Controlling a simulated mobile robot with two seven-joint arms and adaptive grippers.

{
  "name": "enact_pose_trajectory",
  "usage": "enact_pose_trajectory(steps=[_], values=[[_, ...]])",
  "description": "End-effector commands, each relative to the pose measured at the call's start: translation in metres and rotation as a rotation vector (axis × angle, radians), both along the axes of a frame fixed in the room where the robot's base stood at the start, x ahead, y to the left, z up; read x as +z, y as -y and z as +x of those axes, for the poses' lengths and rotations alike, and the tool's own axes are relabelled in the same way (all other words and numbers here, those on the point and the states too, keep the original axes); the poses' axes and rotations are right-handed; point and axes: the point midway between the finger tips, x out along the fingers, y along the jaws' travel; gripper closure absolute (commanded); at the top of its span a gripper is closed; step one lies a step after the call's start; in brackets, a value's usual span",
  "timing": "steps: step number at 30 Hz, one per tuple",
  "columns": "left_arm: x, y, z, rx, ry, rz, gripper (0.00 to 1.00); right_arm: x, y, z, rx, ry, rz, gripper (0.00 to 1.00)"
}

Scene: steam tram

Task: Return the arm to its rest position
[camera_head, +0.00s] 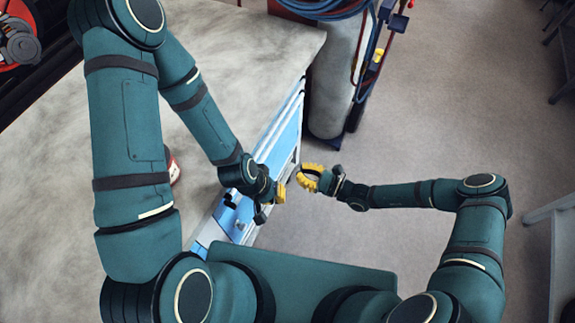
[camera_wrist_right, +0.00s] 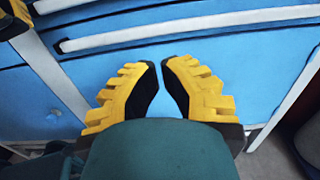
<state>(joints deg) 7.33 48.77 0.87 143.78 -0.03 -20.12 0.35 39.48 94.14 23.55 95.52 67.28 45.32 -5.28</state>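My left gripper (camera_head: 280,193) hangs at the end of the left arm, by the front edge of the workbench, over the blue drawer front. Its yellow fingers are small here, and I cannot tell whether they are open or shut. My right gripper (camera_head: 308,178) is a little above and right of it in the head view, close but apart. In the right wrist view its two yellow fingers with black pads (camera_wrist_right: 160,68) lean towards each other, with a narrow gap and nothing between the tips. The right arm is bent at the elbow and reaches inward from the right.
The workbench top (camera_head: 50,200) lies under my left arm, with blue drawers (camera_head: 285,135) on its front. These drawers (camera_wrist_right: 215,45) fill the right wrist view. A grey gas cylinder (camera_head: 333,85) with hoses stands beyond the grippers.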

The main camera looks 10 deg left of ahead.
Motion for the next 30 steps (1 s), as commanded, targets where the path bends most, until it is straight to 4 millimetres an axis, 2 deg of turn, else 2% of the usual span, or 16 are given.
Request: enact_pose_trajectory(steps=[1,6,14,17,20,23,24,27,30], values=[[0.001,0.0,0.0,0.0,0.0,0.0,1.0,0.0,0.007,-0.001,-0.002,0.001,0.0,1.0],[0.001,0.0,0.0,0.0,0.001,0.0,1.0,0.0,0.019,-0.005,0.0,0.0,0.0,1.0],[0.001,0.0,0.001,0.0,0.001,0.0,1.0,0.0,0.021,-0.006,0.001,0.001,0.0,1.0],[0.001,0.0,0.001,0.0,0.001,0.0,1.0,0.001,0.019,-0.013,0.039,0.012,-0.029,1.0],[0.001,0.0,0.001,0.0,0.001,0.0,1.0,0.001,0.014,-0.038,0.17,0.054,-0.141,1.0],[0.001,0.0,0.0,0.0,0.001,0.0,1.0,-0.001,0.019,-0.079,0.383,0.147,-0.343,1.0],[0.002,0.0,0.0,0.0,0.001,0.0,1.0,-0.002,0.027,-0.096,0.476,0.201,-0.441,1.0],[0.002,0.0,0.0,0.0,0.001,0.0,1.0,-0.001,0.057,-0.126,0.683,0.368,-0.682,1.0],[0.001,0.0,0.001,0.0,0.001,0.0,1.0,0.009,0.09,-0.138,0.838,0.568,-0.901,1.0]])
